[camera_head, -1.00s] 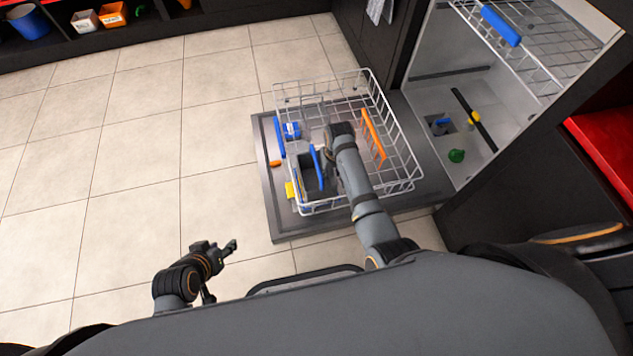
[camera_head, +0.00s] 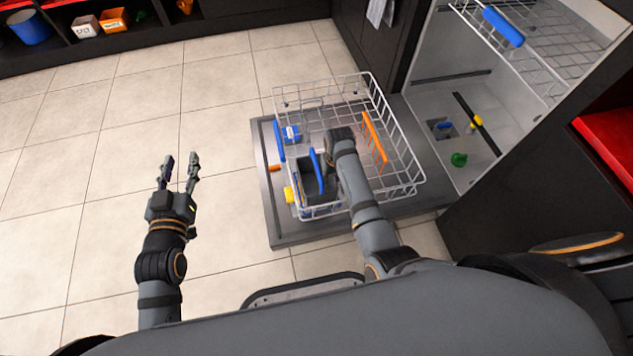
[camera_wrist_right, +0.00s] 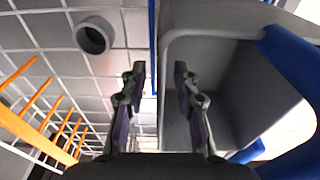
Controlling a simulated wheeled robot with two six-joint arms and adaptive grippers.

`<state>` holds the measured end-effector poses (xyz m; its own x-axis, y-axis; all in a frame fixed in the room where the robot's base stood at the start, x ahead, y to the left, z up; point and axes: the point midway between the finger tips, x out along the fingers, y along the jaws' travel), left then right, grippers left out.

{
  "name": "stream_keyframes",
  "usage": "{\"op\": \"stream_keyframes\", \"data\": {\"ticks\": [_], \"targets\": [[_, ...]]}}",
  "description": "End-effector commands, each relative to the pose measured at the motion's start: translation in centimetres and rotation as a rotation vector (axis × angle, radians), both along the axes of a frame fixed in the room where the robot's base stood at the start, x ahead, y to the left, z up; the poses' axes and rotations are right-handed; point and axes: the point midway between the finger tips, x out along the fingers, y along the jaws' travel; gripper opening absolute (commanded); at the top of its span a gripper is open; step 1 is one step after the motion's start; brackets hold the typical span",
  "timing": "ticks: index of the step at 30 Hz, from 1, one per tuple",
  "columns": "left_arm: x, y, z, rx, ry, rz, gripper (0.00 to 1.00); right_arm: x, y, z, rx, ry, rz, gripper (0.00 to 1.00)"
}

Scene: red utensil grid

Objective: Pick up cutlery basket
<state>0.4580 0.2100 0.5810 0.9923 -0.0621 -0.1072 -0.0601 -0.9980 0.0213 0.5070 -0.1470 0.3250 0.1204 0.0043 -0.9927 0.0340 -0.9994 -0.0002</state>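The cutlery basket (camera_head: 311,187) is grey with a blue handle (camera_head: 318,172) and stands in the near left part of the wire dish rack. My right gripper (camera_head: 333,158) is over the rack at the basket's right side in the head view, its fingertips hidden there. In the right wrist view the right gripper (camera_wrist_right: 160,85) is open, with the near wall of the basket (camera_wrist_right: 205,50) between its parted fingers. The blue handle (camera_wrist_right: 292,65) is to the right there. My left gripper (camera_head: 179,172) is open and empty above the floor, left of the rack.
The wire rack (camera_head: 402,150) rests on the lowered dishwasher door (camera_head: 275,225). Its orange tine row (camera_head: 374,138) is right of my right arm. The open dishwasher (camera_head: 440,95) stands at the right, with an upper rack (camera_head: 540,60). The tiled floor (camera_head: 110,130) at the left is clear.

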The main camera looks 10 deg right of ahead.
Motion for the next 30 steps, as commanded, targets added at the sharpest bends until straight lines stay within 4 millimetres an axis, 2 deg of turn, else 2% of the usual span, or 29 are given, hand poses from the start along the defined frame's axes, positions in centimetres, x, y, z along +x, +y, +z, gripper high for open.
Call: {"op": "stream_keyframes", "data": {"ticks": [3, 9, 15, 16, 30], "targets": [[0.15, 0.01, 0.67, 0.0, -0.027, 0.0, 0.4, 0.02, 0.01, -0.04, 0.0, 0.0, 0.0, 0.3], [0.15, 0.02, 0.7, 0.0, -0.028, 0.0, 0.4, 0.01, 0.01, -0.02, 0.0, 0.0, 0.0, 0.29], [0.14, 0.02, 0.66, 0.0, -0.026, 0.0, 0.4, 0.01, 0.01, -0.02, 0.0, 0.0, 0.0, 0.02], [0.14, 0.02, 0.66, 0.0, -0.026, 0.0, 0.4, 0.01, 0.01, -0.02, 0.0, 0.0, 0.0, 0.0], [0.11, 0.01, 0.5, 0.001, -0.021, 0.0, 0.4, 0.03, 0.01, 0.01, 0.0, 0.0, 0.0, 0.0]]}}
